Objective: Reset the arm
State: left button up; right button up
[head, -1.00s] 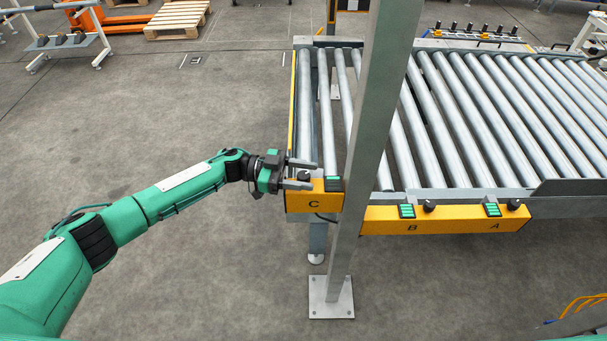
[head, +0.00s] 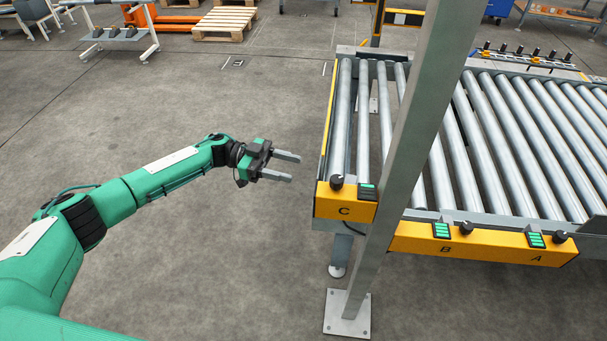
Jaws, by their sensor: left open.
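My left arm, green with dark joints, comes in from the left in the head view. Its gripper (head: 284,167) is open and empty, with two grey fingers pointing right. It is in the air above the floor, to the left of the yellow panel C (head: 346,203), with a gap between the fingertips and the panel. The panel carries a black knob (head: 336,182) and a small button unit (head: 367,191). My right gripper is not in view.
A roller conveyor (head: 500,140) fills the right side. A grey post (head: 418,150) on a floor plate (head: 347,314) stands before it. Yellow panel B and A (head: 490,246) runs along its front edge. A wooden pallet (head: 225,22) lies at the back. The floor left of the conveyor is clear.

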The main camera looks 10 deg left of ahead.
pick_arm(q)
jog(key=shift+a, duration=0.35)
jog(key=w+a+f+n+t+y, duration=0.1)
jog(key=w+f+n+t+y, duration=0.1)
jog(key=f+n+t, duration=0.65)
jog(key=w+a+f+n+t+y, duration=0.15)
jog(key=f+t, duration=0.45)
jog(key=f, duration=0.7)
jog(key=s+a+f+n+y, duration=0.35)
jog(key=s+f, duration=0.25)
jog(key=f, duration=0.5)
jog(key=s+a+f+n+y, duration=0.25)
jog(key=s+f+y, duration=0.3)
jog(key=f, duration=0.55)
jog(key=s+a+f+n+g+y, duration=0.1)
jog(key=s+a+f+g+y, duration=0.1)
jog(key=s+f, duration=0.65)
jog(key=s+a+f+g+y, duration=0.25)
jog(key=s+f, duration=0.25)
jog(key=s, duration=0.7)
jog(key=s+f+g, duration=0.3)
jog(key=s, duration=0.9)
jog(key=s+f+g, duration=0.2)
jog(key=s+f, duration=0.1)
jog(key=s, duration=1)
jog(key=shift+s+d+n+g+y, duration=0.2)
jog(key=shift+s+n+g+y, duration=0.1)
jog(key=shift+g+y, duration=0.1)
